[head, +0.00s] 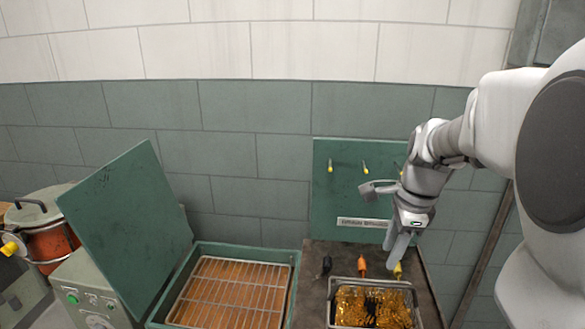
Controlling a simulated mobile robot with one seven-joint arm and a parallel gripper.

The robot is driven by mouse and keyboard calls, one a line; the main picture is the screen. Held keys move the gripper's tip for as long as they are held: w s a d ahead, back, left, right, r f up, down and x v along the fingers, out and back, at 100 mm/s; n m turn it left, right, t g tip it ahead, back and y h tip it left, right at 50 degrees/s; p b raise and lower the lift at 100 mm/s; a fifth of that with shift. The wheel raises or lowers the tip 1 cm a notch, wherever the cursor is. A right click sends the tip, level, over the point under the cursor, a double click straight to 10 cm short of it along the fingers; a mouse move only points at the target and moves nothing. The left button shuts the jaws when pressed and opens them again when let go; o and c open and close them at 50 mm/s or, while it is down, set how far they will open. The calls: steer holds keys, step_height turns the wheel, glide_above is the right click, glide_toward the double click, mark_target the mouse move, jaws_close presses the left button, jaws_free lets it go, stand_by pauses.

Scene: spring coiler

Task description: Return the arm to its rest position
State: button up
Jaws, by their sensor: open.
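My arm comes in from the right in the head view and bends down at the wrist. My gripper (399,247) points down above the back edge of a metal tray (333,289) holding shiny golden pieces and something dark. Its fingers look open, and I see nothing held between them. A yellow-handled tool (398,271) and an orange-handled tool (362,265) stand just below and beside the fingers. I cannot tell whether a finger touches the yellow one.
A green box (294,262) with a wire rack (235,289) and raised lid (130,220) stands left of the tray. A green panel (335,205) with yellow-tipped pegs rises behind. A grey control box (85,290) and orange-red canister (52,242) are far left.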

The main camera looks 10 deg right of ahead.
steer(key=s+a+r+n+t, duration=0.2)
steer(key=s+a+n, duration=0.4)
steer(key=n, duration=0.4)
steer(key=s+a+r+n+t+p, duration=0.1)
steer(key=s+a+r+n, duration=0.2)
steer(key=s+a+n, duration=0.3)
steer(key=shift+s+a+r+n+t+h, duration=0.35)
steer(key=shift+s+n, duration=1)
steer(key=shift+n, duration=1.05)
steer(key=shift+f, duration=0.1)
